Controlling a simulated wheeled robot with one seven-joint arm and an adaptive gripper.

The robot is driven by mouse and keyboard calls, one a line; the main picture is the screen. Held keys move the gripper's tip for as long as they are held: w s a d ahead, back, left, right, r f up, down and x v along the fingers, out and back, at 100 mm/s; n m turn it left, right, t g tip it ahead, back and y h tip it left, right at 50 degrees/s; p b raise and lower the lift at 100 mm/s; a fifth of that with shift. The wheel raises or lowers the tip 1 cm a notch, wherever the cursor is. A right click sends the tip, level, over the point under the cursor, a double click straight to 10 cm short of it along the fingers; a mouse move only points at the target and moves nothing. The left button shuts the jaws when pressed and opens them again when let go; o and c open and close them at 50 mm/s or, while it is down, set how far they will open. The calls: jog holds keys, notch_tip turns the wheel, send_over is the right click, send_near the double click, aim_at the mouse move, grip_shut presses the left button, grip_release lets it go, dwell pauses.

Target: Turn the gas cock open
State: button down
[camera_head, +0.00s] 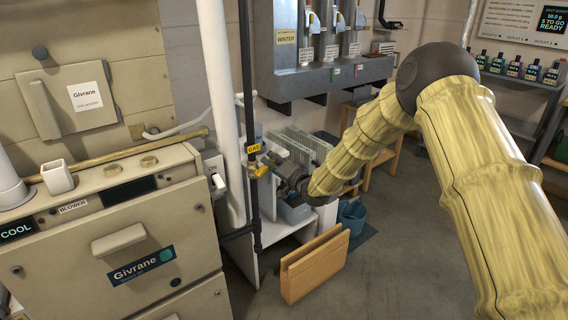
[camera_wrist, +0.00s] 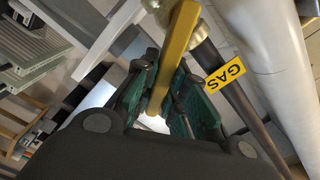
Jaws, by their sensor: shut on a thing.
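The gas cock (camera_head: 259,170) is a small yellow valve on the thin black vertical pipe, just below a yellow GAS tag (camera_head: 253,148). In the wrist view its yellow lever handle (camera_wrist: 183,32) runs down between my gripper's green-padded fingers. The lever lies at an angle to the dark pipe (camera_wrist: 236,98) there; its exact turn is hard to judge. My gripper (camera_head: 275,168) reaches the cock from the right in the head view. My gripper (camera_wrist: 173,88) is shut on the lever, with a finger on each side. The fingers partly hide the lever's lower part.
A beige Givrane furnace (camera_head: 120,240) stands at the left, close to the pipe. A thick white pipe (camera_head: 219,100) runs beside the black pipe. A grey wall unit (camera_head: 325,75) hangs behind. A wooden holder (camera_head: 314,265) stands on the floor; bare floor lies right of it.

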jog(key=shift+f, duration=0.2)
jog(key=c, duration=1.4)
grip_release()
jog(key=shift+r, duration=0.1)
jog(key=shift+c, duration=0.2)
jog(key=v, duration=1.2)
jog(key=shift+d, duration=0.1)
